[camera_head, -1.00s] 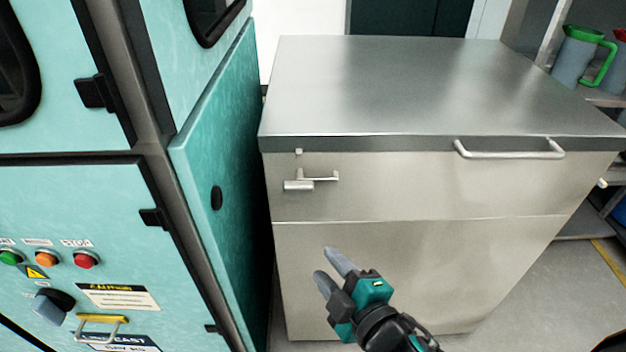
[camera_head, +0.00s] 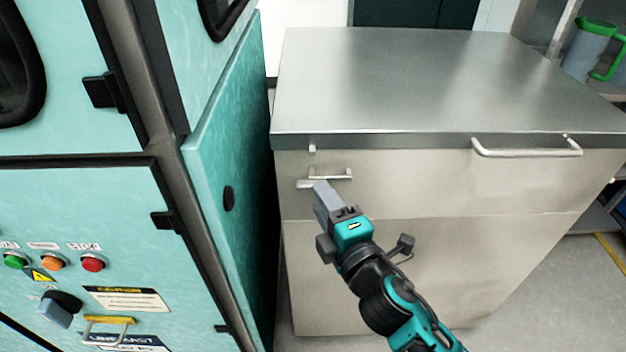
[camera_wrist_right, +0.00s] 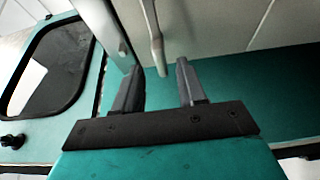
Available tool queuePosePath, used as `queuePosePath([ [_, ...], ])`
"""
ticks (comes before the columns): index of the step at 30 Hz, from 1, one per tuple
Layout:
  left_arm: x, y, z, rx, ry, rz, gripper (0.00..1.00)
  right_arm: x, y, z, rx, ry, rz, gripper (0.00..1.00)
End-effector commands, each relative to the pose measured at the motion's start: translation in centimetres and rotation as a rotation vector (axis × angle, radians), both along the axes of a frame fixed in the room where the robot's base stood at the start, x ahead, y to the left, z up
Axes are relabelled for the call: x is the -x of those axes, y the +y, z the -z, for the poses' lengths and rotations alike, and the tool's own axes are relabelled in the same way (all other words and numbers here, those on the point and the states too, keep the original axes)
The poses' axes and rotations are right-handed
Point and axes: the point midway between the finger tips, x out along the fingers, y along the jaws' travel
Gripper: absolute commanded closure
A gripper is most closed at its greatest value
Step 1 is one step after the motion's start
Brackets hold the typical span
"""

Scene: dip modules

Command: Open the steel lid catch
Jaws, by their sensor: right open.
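The steel lid catch (camera_head: 335,176) is a small bracket with a thin bar on the upper left front of the steel chest (camera_head: 420,185). It sits just below the lid (camera_head: 410,85), which is down. My right gripper (camera_head: 321,187) reaches up from below, its fingertips at the catch and covering part of it. In the right wrist view, the right gripper (camera_wrist_right: 157,72) has its two fingers apart, with a thin metal rod (camera_wrist_right: 154,40) ending between or just beyond the tips. Contact cannot be told. My left gripper is out of view.
A teal machine (camera_head: 90,220) with buttons stands close at the left of the chest. A bar handle (camera_head: 527,153) sticks out at the lid's front right. Open floor (camera_head: 555,290) lies at the right.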

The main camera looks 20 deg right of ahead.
Motion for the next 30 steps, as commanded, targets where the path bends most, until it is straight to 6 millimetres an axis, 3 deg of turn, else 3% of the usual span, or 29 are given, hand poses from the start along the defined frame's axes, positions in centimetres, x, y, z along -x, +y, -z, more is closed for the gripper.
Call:
queuePosePath([
  [3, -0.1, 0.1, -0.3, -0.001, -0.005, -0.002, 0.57, -2.1, 0.2, -0.2, 0.002, -0.002, 0.001, 0.60],
  [9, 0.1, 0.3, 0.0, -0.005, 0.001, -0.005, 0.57, -4.3, 0.5, -0.1, 0.000, -0.001, 0.000, 0.60],
  [22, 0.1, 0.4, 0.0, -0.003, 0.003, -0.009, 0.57, -5.2, 0.6, 0.0, -0.001, 0.001, 0.000, 0.60],
  [30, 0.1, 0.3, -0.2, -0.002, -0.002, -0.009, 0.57, -5.2, 0.6, 0.0, -0.001, 0.001, 0.000, 0.83],
])
